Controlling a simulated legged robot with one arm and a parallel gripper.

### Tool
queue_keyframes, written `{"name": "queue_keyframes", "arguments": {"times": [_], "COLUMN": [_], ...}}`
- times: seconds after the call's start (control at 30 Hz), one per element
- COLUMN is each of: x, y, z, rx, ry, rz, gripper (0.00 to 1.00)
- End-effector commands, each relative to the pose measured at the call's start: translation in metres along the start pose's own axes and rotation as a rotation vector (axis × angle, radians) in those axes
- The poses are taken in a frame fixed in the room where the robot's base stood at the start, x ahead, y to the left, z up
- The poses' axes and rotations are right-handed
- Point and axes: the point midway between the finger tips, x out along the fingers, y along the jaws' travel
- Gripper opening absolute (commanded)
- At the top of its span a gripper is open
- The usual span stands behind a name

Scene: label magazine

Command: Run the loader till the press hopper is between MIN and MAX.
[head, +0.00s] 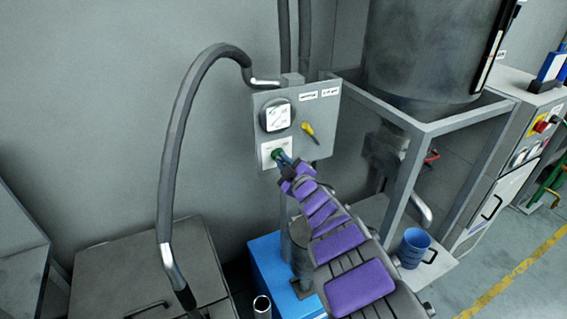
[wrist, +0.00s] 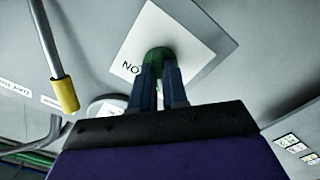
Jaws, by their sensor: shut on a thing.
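A grey control box (head: 325,120) on a post carries a round dial (head: 277,115), a yellow-handled lever (head: 309,129) and a green knob (head: 275,154) on a white plate. My gripper (head: 283,158) reaches up to the plate. In the wrist view, its blue fingers (wrist: 159,80) are shut on the green knob (wrist: 158,54). A large grey hopper vessel (head: 425,50) stands at upper right with a dark vertical strip (head: 495,42); I cannot read any level or marks.
A grey frame (head: 412,180) supports the vessel. A blue mug (head: 413,246) stands on its low shelf. A blue box (head: 265,262) is below the control box. A thick hose (head: 168,150) arches at left over a grey lidded bin (head: 150,270). Floor at lower right is clear.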

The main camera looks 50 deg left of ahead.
Motion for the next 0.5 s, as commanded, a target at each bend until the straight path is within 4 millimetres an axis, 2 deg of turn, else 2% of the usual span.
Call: {"name": "queue_keyframes", "arguments": {"times": [0.07, 0.1, 0.3, 0.33, 0.5], "x": [-0.0009, -0.0008, -0.0005, -0.0004, -0.0004], "y": [-0.0041, -0.0041, -0.0027, -0.0026, -0.0018], "z": [0.0047, 0.0045, 0.002, 0.0017, 0.0007], "rx": [-0.001, -0.001, -0.001, -0.001, -0.001], "ry": [-0.01, -0.009, -0.005, -0.005, -0.003], "rz": [-0.007, -0.007, -0.004, -0.004, -0.003], "gripper": [0.0, 0.18, 0.37, 0.39, 0.39]}}
